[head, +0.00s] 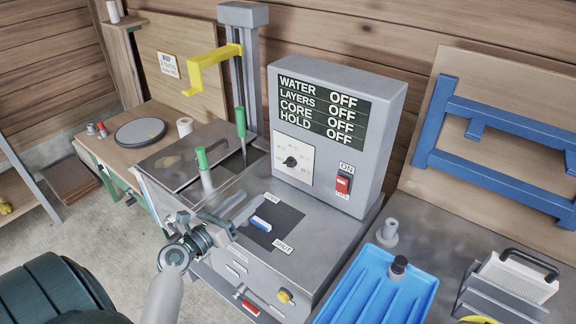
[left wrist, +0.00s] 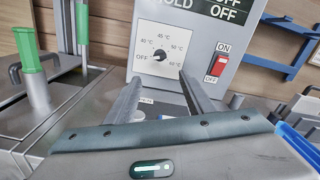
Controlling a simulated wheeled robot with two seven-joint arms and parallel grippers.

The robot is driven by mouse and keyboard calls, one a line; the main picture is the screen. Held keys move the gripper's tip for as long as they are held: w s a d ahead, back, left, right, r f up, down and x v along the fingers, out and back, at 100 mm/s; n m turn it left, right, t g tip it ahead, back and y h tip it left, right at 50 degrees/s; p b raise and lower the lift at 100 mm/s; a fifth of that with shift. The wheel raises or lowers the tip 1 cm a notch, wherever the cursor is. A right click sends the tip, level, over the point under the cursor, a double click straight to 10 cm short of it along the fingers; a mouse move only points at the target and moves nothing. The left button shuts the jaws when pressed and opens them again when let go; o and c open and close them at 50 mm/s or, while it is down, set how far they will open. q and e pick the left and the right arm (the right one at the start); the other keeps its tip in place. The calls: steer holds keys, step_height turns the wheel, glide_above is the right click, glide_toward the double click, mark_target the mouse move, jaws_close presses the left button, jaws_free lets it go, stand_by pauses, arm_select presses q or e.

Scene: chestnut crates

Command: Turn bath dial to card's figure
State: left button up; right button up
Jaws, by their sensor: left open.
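The bath dial is a black knob (head: 290,161) on a white square plate (head: 306,151) on the grey control box. In the left wrist view the knob (left wrist: 158,57) stands just beyond my fingertips, with °C figures around it, among them 40, 45 and 50. I cannot tell which figure it points at. My left gripper (head: 243,207) is open and empty, in front of and below the dial, apart from it. It also shows in the left wrist view (left wrist: 162,80). A small white card (head: 168,65) hangs on the back board; its writing is too small to read.
The control box has a display (head: 318,107) with WATER, LAYERS, CORE and HOLD all OFF, and a red ON switch (head: 343,184). Green-handled tools (head: 204,168) stand at the left. A blue tray (head: 372,287) lies at the right, a yellow hook (head: 211,66) above.

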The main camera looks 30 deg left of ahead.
mark_target(287, 166)
arm_select(q)
steer(key=shift+w+r, duration=0.1)
steer(key=shift+w, duration=0.55)
steer(key=w+p, duration=0.1)
steer(key=w, duration=0.4)
steer(key=w+d+p, duration=0.1)
steer(key=w, duration=0.4)
steer(key=w+p, duration=0.1)
steer(key=w, duration=0.5)
steer(key=shift+d, duration=0.15)
arm_select(e)
steer(key=r, duration=0.3)
steer(key=shift+s, duration=0.4)
arm_select(q)
steer(key=shift+s, duration=0.1)
steer(key=c, duration=1)
